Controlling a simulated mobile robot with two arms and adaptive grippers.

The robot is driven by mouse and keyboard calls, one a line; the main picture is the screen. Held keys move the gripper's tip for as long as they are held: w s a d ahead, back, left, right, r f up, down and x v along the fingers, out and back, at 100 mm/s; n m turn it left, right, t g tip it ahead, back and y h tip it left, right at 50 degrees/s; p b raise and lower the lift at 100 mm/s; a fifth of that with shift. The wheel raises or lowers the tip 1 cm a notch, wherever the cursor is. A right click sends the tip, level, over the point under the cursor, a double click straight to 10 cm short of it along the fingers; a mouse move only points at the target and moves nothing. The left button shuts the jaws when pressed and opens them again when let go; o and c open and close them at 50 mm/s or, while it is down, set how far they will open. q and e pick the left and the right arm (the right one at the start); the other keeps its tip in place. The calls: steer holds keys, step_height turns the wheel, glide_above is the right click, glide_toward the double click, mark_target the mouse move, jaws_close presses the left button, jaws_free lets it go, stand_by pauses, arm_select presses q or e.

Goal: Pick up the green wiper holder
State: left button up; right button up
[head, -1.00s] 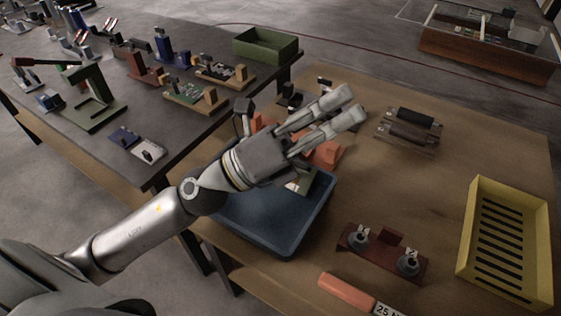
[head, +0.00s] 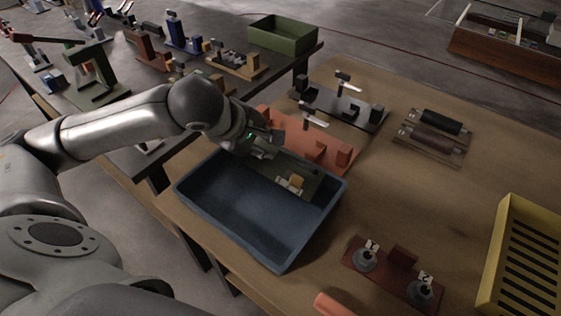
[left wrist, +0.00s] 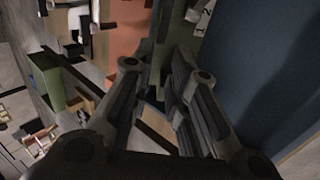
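A green wiper holder (head: 296,181), a flat green plate with a small yellow and pale block on it, lies in the far part of the blue bin (head: 190,190). My left gripper (head: 268,146) is at the bin's far edge, pointing down beside the plate's left end. In the left wrist view my two fingers (left wrist: 160,75) stand apart. A green upright edge (left wrist: 178,38) shows between and beyond their tips; whether they touch it I cannot tell. The wrist hides part of the holder. My right gripper is not in view.
An orange fixture (head: 325,150) stands close behind the bin, with a black fixture (head: 345,106) behind it. Dark rollers (head: 434,137), a dark red stand (head: 392,272) and a yellow slotted box (head: 510,275) are to the right. A green box (head: 285,38) is on the grey table.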

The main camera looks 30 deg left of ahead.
mark_target(282, 153)
arm_select(q)
steer(key=x, duration=0.4)
steer(key=shift+w+d+f, duration=0.1)
steer(key=shift+f, duration=0.15)
steer(key=x, duration=0.1)
steer(key=p+x, duration=0.1)
steer(key=x, duration=0.3)
steer(key=shift+d, duration=0.35)
jaws_close()
